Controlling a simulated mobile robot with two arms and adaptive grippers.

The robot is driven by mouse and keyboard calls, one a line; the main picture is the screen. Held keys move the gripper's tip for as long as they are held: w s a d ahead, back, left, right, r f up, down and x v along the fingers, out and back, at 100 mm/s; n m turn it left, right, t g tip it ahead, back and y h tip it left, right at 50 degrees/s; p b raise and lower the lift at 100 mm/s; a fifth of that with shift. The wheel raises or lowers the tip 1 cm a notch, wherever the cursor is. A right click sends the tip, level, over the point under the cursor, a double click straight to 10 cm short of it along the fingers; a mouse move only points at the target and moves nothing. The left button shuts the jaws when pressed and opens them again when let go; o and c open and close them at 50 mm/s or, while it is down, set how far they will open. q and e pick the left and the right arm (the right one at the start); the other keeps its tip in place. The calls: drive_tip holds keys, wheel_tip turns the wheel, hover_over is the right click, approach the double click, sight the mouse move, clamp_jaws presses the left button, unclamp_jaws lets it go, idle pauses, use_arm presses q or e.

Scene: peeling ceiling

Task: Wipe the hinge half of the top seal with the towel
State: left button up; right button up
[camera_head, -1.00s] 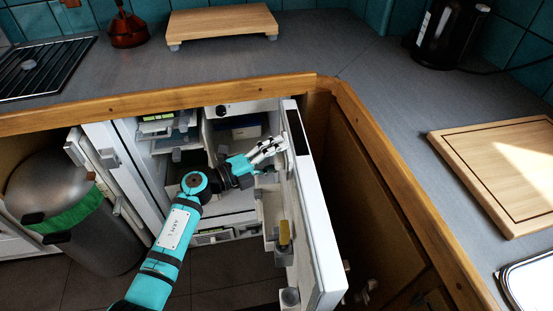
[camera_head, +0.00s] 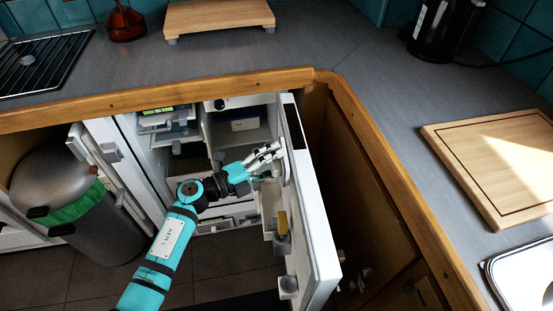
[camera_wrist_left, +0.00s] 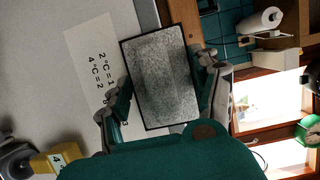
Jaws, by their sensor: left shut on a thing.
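My left gripper (camera_head: 272,152) reaches into the open fridge and is close to the inner side of the white door (camera_head: 318,240). In the left wrist view the gripper (camera_wrist_left: 166,80) is shut on a grey, dark-edged rectangular cloth, which I take as the towel (camera_wrist_left: 160,78). The towel lies between the fingers in front of a pale panel with printed temperature text (camera_wrist_left: 92,70). In the head view the towel is too small to make out. I cannot tell if it touches the top seal, which I cannot pick out. My right gripper is not in view.
Below the gripper, the door holds shelves and a yellow item (camera_head: 282,222). The wooden counter edge (camera_head: 170,98) runs above the fridge. A grey bin (camera_head: 100,225) with a green band stands at the left. The right cabinet (camera_head: 365,190) is close to the door.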

use_arm(q)
drive_tip(key=a, duration=0.6)
drive_tip(key=shift+s, duration=0.25)
drive_tip(key=shift+w+d, duration=0.15)
drive_tip(key=shift+d, duration=1.25)
drive_tip(key=shift+w+d, duration=0.15)
drive_tip(key=shift+d, duration=1.25)
drive_tip(key=o, duration=1)
drive_tip(key=c, duration=1)
